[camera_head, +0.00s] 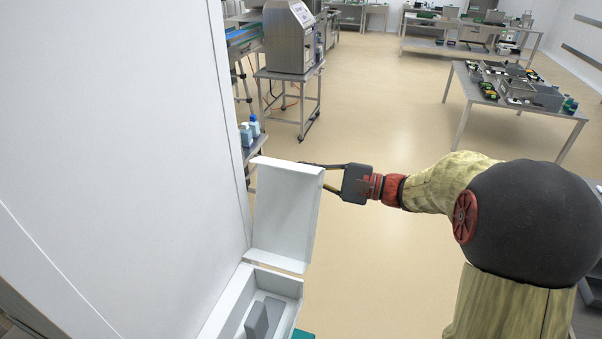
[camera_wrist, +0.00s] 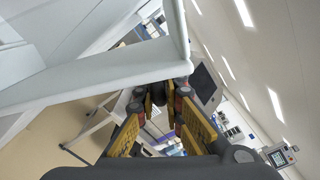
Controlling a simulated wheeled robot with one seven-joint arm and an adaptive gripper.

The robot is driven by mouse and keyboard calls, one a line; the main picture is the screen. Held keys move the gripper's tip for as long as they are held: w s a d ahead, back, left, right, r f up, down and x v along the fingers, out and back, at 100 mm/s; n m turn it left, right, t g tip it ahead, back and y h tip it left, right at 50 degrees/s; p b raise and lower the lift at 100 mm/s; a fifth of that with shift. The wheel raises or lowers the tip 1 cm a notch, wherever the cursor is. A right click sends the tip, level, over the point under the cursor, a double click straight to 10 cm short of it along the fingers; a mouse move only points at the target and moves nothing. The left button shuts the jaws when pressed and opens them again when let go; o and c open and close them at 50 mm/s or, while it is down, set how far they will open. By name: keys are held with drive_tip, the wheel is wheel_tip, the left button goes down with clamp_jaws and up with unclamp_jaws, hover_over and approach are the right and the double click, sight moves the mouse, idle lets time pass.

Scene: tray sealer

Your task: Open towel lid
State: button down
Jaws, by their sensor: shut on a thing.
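The white towel lid (camera_head: 288,212) stands raised, nearly upright, at the back of a white open box (camera_head: 278,281) on the wall. A grey block-like thing (camera_head: 258,318) shows inside the box. My gripper (camera_head: 314,175) is at the lid's upper right edge, with its fingers around that edge and partly hidden behind the lid. It is shut on the lid. In the wrist view the pale lid (camera_wrist: 110,75) fills the upper left, and the yellow-padded fingers (camera_wrist: 158,115) reach to its edge.
A large white wall panel (camera_head: 120,140) stands close on the left. Blue-capped bottles (camera_head: 250,128) stand on a shelf behind the lid. A steel machine (camera_head: 290,38) on a stand is farther back. Steel tables with goods (camera_head: 515,88) are far right. The floor between is clear.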

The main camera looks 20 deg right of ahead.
sight(295, 173)
drive_tip(key=s+a+r+n, duration=0.1)
drive_tip(key=s+a+r+n+b, duration=0.1)
drive_tip(key=s+r, duration=0.1)
drive_tip(key=shift+r, duration=0.15)
drive_tip(key=c, duration=1.9)
unclamp_jaws()
drive_tip(key=v, duration=1.2)
drive_tip(key=shift+w, duration=0.1)
